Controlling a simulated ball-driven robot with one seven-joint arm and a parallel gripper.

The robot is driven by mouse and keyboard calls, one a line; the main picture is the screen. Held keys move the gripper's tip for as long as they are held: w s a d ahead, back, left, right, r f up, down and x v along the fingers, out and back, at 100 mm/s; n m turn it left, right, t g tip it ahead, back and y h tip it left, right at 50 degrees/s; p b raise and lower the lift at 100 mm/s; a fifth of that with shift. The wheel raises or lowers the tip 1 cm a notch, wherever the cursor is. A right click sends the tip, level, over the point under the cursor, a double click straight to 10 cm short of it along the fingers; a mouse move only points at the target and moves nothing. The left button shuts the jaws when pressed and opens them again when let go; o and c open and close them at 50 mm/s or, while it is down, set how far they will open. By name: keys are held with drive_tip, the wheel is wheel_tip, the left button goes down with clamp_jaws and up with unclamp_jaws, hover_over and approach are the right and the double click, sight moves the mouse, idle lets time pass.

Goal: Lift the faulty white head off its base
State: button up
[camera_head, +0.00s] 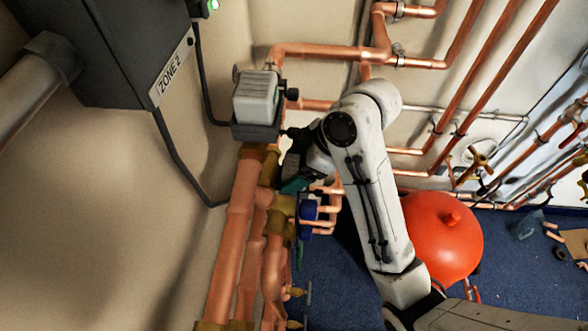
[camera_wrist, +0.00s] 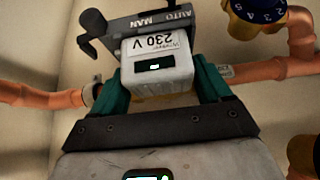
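In the head view a pale white-grey head (camera_head: 256,98) sits on a dark grey base (camera_head: 255,131), on the copper pipework by the left wall. My gripper (camera_head: 295,185) is below and right of it there, partly hidden by my arm. My open teal fingers (camera_wrist: 163,82) show on either side of this white head. I cannot tell whether they touch it.
A dark ZONE 2 box (camera_head: 120,45) hangs at upper left, with cables running down. Copper pipes (camera_head: 235,240) and brass valves crowd around the gripper. A numbered blue dial (camera_wrist: 257,12) is close by at upper right. A red vessel (camera_head: 440,240) stands right of my arm.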

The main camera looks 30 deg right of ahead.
drive_tip(key=c, duration=0.9)
drive_tip(key=shift+o, duration=0.2)
drive_tip(key=shift+r, duration=0.15)
